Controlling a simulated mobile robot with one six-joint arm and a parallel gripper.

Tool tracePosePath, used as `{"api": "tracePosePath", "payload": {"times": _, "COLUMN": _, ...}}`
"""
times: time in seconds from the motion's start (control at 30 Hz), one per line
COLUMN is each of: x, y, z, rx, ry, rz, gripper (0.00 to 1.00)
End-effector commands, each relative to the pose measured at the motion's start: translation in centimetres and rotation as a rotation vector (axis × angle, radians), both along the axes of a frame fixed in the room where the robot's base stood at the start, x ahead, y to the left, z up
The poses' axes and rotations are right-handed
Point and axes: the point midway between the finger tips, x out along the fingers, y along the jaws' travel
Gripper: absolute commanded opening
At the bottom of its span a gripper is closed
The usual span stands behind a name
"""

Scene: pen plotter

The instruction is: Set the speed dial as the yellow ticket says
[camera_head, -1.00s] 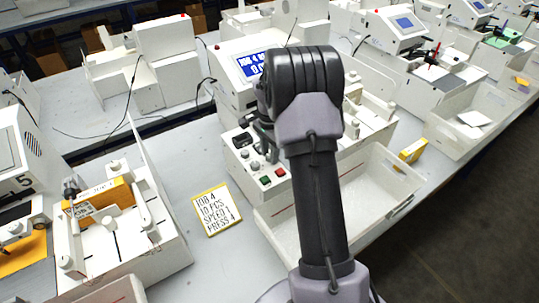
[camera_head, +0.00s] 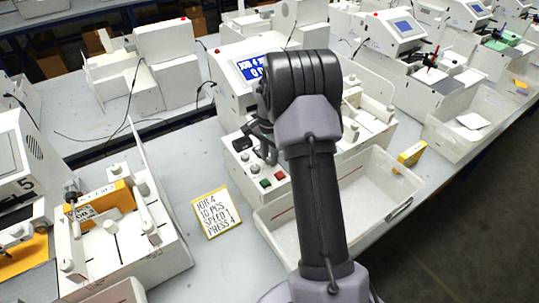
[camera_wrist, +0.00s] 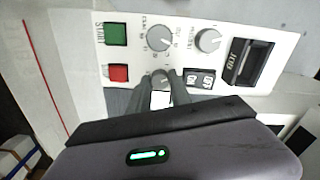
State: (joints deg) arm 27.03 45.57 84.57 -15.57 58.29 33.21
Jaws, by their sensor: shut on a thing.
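The yellow-bordered ticket (camera_head: 217,212) lies flat on the table and reads JOB 4, 10 PCS, SPEED 1, PRESS 4. The control panel (camera_wrist: 275,50) bears several round grey dials. Two of them, the left dial (camera_wrist: 160,38) and the right dial (camera_wrist: 208,40), stand clear of my fingers. My gripper (camera_wrist: 161,80) is shut on a third dial (camera_wrist: 160,76), the one nearest the gripper body. The fingers partly hide this dial, and I cannot read its label or setting. My gripper also shows at the panel in the head view (camera_head: 267,152).
The green START button (camera_wrist: 116,33) and a red button (camera_wrist: 117,73) sit left of the dials. A black-framed slot or switch (camera_wrist: 248,62) is at the right. An open white bin (camera_head: 345,205) stands beside the machine, with a yellow box (camera_head: 411,154) beyond it.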

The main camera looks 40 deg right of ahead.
Motion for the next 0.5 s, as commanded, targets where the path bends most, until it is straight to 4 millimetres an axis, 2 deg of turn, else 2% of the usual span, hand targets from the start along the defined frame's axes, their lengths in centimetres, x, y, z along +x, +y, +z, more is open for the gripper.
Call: {"api": "tracePosePath", "payload": {"times": 0.5, "x": 0.06, "y": -0.02, "z": 0.22, "rx": 0.000, "ry": -0.001, "rz": 0.415, "gripper": 0.00}}
